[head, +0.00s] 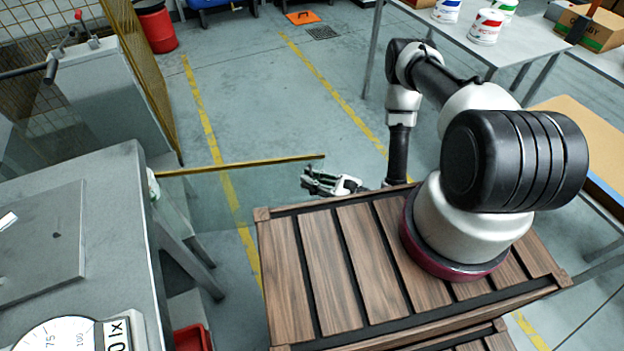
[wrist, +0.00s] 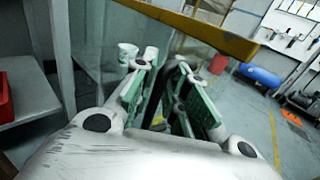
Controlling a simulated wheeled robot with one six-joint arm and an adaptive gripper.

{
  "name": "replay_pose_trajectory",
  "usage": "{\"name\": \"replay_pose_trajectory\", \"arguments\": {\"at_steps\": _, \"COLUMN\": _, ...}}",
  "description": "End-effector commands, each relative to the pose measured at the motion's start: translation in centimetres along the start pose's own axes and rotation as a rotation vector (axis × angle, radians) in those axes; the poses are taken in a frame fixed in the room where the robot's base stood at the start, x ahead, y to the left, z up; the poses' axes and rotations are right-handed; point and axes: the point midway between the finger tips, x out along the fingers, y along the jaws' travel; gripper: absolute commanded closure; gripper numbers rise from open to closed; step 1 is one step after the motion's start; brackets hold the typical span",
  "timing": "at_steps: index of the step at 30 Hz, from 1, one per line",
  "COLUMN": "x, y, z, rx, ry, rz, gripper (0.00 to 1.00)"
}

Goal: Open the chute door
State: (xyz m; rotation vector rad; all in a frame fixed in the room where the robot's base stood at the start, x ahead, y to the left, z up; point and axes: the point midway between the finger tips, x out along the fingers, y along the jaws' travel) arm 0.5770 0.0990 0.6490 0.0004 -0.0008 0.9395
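A clear panel with a yellow top rail (head: 240,166) stands between the grey bench and my gripper; it looks like the chute door. Its rail (wrist: 205,30) crosses the top of the wrist view. My gripper (head: 312,181) is low beside the rail's right end in the head view. In the wrist view, my gripper's green-padded fingers (wrist: 166,75) stand apart below the rail. A dark curved bar, perhaps a handle (wrist: 172,72), shows between them. I cannot tell whether the fingers touch it. The panel's latch or hinge is not clear.
A grey bench (head: 110,215) with a dial gauge (head: 62,335) stands at left. A red bin (head: 190,338) is low beside it and shows in the wrist view (wrist: 4,98). A table (head: 455,38) with white tubs is at back right. Floor beyond the panel is clear.

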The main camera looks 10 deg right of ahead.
Motion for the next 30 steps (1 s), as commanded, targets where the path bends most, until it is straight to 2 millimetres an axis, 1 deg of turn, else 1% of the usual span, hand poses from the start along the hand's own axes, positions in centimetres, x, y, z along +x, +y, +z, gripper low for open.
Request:
{"name": "replay_pose_trajectory", "arguments": {"at_steps": 2, "x": 0.0, "y": 0.0, "z": 0.0, "rx": 0.000, "ry": 0.000, "rz": 0.000, "gripper": 0.69}}
{"name": "replay_pose_trajectory", "arguments": {"at_steps": 10, "x": 0.0, "y": 0.0, "z": 0.0, "rx": 0.000, "ry": 0.001, "rz": 0.000, "gripper": 0.69}}
{"name": "replay_pose_trajectory", "arguments": {"at_steps": 13, "x": 0.0, "y": 0.0, "z": 0.5, "rx": 0.000, "ry": 0.001, "rz": 0.000, "gripper": 0.69}}
{"name": "replay_pose_trajectory", "arguments": {"at_steps": 17, "x": 0.0, "y": -0.1, "z": 2.5, "rx": -0.001, "ry": 0.000, "rz": 0.000, "gripper": 0.69}}
{"name": "replay_pose_trajectory", "arguments": {"at_steps": 24, "x": 0.0, "y": -0.1, "z": 7.4, "rx": -0.002, "ry": -0.001, "rz": 0.000, "gripper": 0.69}}
{"name": "replay_pose_trajectory", "arguments": {"at_steps": 27, "x": 0.0, "y": -0.1, "z": 8.8, "rx": -0.001, "ry": 0.000, "rz": 0.000, "gripper": 0.69}}
{"name": "replay_pose_trajectory", "arguments": {"at_steps": 30, "x": 0.0, "y": 0.0, "z": 9.7, "rx": -0.001, "ry": 0.000, "rz": 0.000, "gripper": 0.69}}
